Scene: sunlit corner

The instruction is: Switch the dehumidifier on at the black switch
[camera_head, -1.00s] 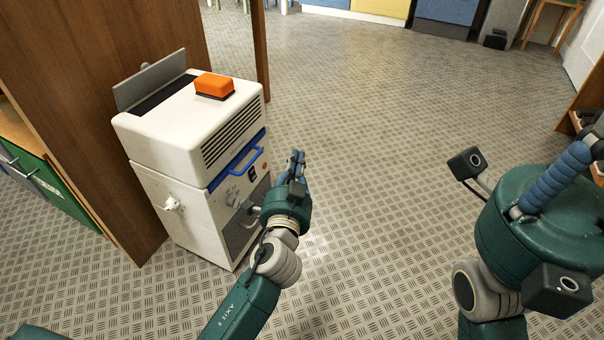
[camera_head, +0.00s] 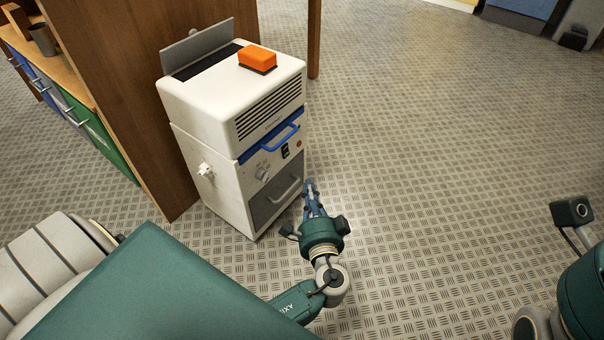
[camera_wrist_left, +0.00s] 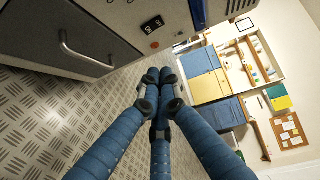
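The dehumidifier (camera_head: 215,115) is a white cabinet with a vented top, left of centre in the head view. The small black switch (camera_head: 285,152) is on its front, below the blue handle (camera_head: 278,140); it also shows near the top of the left wrist view (camera_wrist_left: 153,24). My left gripper (camera_head: 311,188) is in front of the cabinet, lower than the switch in the picture and apart from it. In the left wrist view its blue fingers (camera_wrist_left: 158,77) meet at the tips, with nothing held. My right gripper is out of view.
A round red button (camera_head: 299,144) is beside the switch, and a grey dial (camera_head: 262,173) is left of it. A grey lower panel has a bar handle (camera_wrist_left: 85,55). An orange block (camera_head: 257,58) lies on top.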

